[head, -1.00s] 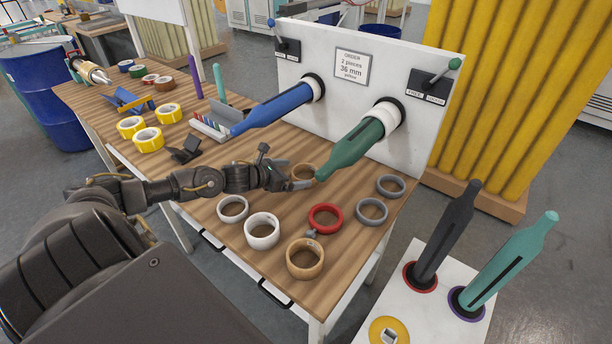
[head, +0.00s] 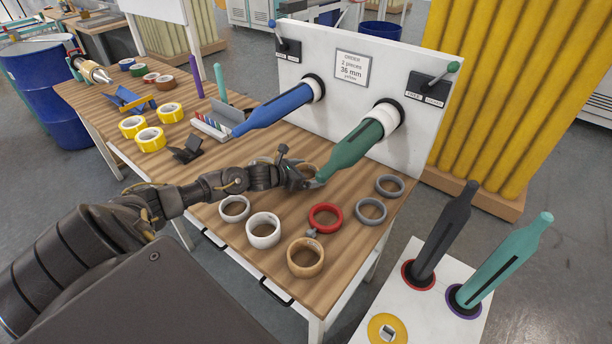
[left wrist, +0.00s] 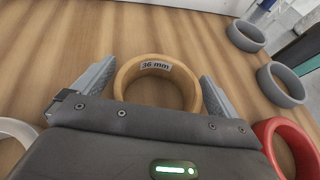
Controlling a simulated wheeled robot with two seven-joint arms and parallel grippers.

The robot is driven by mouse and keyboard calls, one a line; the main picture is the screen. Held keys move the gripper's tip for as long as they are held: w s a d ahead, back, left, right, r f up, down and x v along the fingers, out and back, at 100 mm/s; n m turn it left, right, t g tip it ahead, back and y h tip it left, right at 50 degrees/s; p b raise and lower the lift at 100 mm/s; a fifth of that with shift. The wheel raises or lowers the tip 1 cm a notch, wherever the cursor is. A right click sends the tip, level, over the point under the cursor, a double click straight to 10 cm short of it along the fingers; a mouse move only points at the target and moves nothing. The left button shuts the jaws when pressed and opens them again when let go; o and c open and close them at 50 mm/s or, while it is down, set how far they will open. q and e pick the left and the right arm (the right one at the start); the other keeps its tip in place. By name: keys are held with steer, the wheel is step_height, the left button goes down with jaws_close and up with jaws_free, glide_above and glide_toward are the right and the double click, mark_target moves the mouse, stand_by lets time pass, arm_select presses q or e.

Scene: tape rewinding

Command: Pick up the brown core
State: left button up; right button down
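A brown core (left wrist: 157,68) with a "36 mm" label lies flat on the wooden table in the left wrist view. My left gripper (left wrist: 159,80) is open, with one finger on each side of this core and small gaps at the sides. In the head view the left gripper (head: 300,176) is below the green spindle tip, and its body partly hides the core (head: 309,168). Another brown core (head: 305,270) lies near the table's front edge. My right gripper is not in view.
A red core (head: 325,228), a white core (head: 263,242) and grey cores (head: 371,222) lie nearby on the table (head: 225,270). The green spindle (head: 352,150) and blue spindle (head: 275,108) jut out from the white panel above the table.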

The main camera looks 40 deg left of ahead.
arm_select(q)
steer(key=c, duration=0.8)
